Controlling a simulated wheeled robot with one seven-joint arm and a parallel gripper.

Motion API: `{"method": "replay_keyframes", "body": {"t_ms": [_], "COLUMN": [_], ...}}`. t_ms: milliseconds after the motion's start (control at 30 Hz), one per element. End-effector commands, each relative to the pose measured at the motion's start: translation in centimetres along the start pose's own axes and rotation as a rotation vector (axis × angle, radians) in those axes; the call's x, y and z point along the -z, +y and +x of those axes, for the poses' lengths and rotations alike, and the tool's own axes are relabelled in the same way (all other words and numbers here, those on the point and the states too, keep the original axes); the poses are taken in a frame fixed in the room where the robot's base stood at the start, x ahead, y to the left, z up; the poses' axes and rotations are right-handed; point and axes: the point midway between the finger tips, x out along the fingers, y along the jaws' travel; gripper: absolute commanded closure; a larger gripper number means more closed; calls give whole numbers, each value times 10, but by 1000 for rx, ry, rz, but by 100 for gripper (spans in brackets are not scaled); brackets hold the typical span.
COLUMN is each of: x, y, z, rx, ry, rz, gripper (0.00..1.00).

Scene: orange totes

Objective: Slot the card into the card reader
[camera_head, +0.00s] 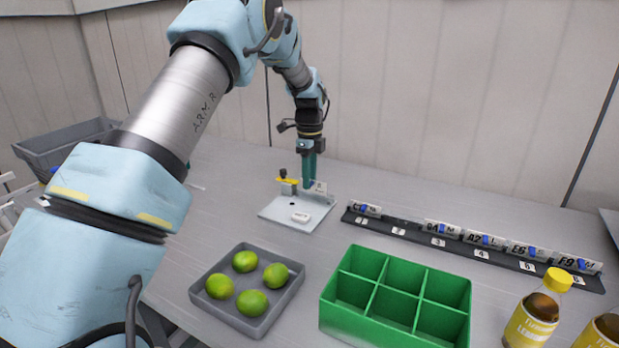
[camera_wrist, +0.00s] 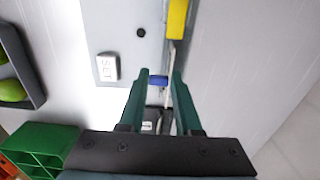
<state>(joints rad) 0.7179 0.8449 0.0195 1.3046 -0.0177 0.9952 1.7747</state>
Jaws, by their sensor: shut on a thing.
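My gripper (camera_head: 308,183) points down over the pale plate of the card reader (camera_head: 279,208) and is shut on a white card (camera_head: 320,188). The card stands upright and projects to the right of the fingers. In the wrist view my gripper (camera_wrist: 160,75) shows two green fingers, with the card (camera_wrist: 168,88) seen edge-on between them beside a blue tab (camera_wrist: 158,80). The reader has a yellow bar (camera_wrist: 177,19) just ahead of the card and a white block marked SET (camera_wrist: 106,67). I cannot tell whether the card touches the reader.
A dark rack (camera_head: 456,243) with several upright labelled cards and a gap runs to the right. A green divided box (camera_head: 345,318) and a grey tray (camera_head: 205,307) of green fruit stand in front. Yellow-capped bottles (camera_head: 535,315) stand at the front right. A grey bin (camera_head: 60,150) is at left.

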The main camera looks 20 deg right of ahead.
Motion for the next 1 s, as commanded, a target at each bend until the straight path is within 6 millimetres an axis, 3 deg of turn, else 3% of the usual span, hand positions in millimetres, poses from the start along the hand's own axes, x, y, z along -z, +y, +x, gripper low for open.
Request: {"method": "replay_keyframes", "body": {"t_ms": [1000], "x": [0], "y": [0], "z": [15], "rx": [0], "ry": [0], "rz": [0], "gripper": [100]}}
